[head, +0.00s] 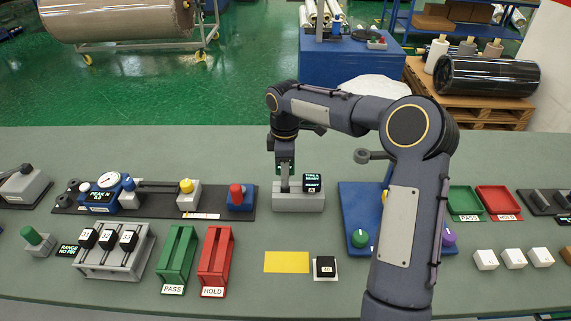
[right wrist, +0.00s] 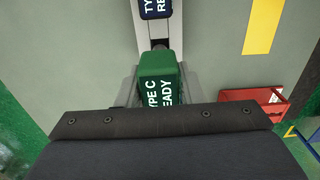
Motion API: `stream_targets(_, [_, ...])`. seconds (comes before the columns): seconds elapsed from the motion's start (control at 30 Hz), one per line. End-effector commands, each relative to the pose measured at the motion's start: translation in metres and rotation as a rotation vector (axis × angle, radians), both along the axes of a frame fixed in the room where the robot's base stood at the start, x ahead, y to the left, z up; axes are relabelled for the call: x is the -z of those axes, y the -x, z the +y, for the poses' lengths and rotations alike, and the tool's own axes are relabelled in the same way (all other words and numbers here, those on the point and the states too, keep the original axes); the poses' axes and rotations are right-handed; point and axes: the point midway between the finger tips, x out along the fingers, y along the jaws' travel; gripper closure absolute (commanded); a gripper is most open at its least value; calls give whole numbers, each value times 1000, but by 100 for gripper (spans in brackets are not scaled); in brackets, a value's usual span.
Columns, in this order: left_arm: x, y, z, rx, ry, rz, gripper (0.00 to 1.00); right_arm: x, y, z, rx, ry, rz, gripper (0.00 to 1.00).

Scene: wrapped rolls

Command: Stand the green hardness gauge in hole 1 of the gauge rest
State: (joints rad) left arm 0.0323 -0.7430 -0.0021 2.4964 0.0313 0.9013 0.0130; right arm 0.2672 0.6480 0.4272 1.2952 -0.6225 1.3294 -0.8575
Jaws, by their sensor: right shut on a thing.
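My right gripper (head: 285,158) is shut on the green hardness gauge (right wrist: 161,78), whose face reads "TYPE C READY". In the head view the gauge is mostly hidden by the gripper, above the left part of the gauge rest (head: 298,204). The rest is a low grey block; its grey surface also shows in the right wrist view (right wrist: 142,22). A dark blue gauge (head: 313,184) reading "TYPE A READY" stands in the rest just right of the green one. I cannot tell whether the green gauge's lower end is inside a hole. My left gripper is out of view.
A yellow mat (head: 287,262) and a black block on a white card (head: 326,267) lie in front of the rest. Green PASS (head: 177,260) and red HOLD (head: 216,262) racks stand front left. A blue board (head: 353,204) with knobs is right, partly behind my arm.

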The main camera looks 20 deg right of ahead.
Motion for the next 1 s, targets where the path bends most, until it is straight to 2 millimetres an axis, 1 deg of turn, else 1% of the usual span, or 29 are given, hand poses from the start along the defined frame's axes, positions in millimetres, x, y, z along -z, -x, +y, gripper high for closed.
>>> stream_targets(0.03, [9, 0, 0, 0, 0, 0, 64, 10, 0, 0, 0, 0, -1, 99])
stream_targets(0.27, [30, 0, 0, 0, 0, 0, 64, 33, 0, 0, 2, -1, 0, 99])
stream_targets(0.5, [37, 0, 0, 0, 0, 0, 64, 52, 0, 0, 1, 0, 0, 99])
stream_targets(0.7, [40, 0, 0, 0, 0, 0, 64, 59, 0, 0, 1, 0, -1, 99])
stream_targets(1.0, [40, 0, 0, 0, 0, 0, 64, 59, 0, 0, 1, 0, -1, 99])
